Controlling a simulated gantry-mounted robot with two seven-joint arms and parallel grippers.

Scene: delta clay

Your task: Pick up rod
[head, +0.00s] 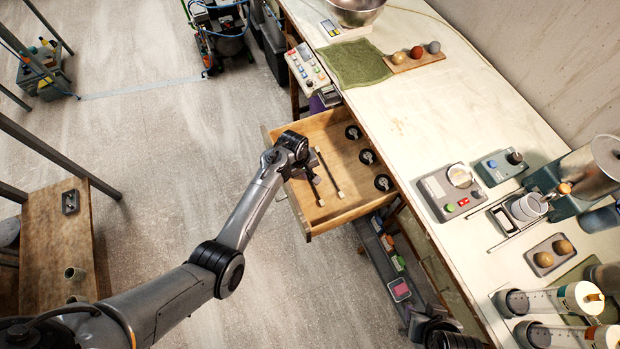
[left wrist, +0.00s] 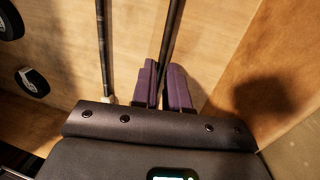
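An open wooden drawer (head: 347,209) juts out from the bench. A thin dark rod (head: 330,173) with pale ends lies free on its floor; it also shows in the left wrist view (left wrist: 103,50). A second dark rod (left wrist: 172,42) runs between the purple fingers of my left gripper (left wrist: 162,85). The fingers are close together on it, with no clear gap visible. In the head view my left gripper (head: 308,177) is low in the drawer, left of the free rod, and partly hides the held one.
Several black round pieces (head: 367,156) sit along the drawer's right side. The drawer walls stand close around my left gripper. The bench top (head: 430,110) holds control boxes, a green cloth (head: 355,63) and clear cylinders (head: 550,300). The floor left of the drawer is free.

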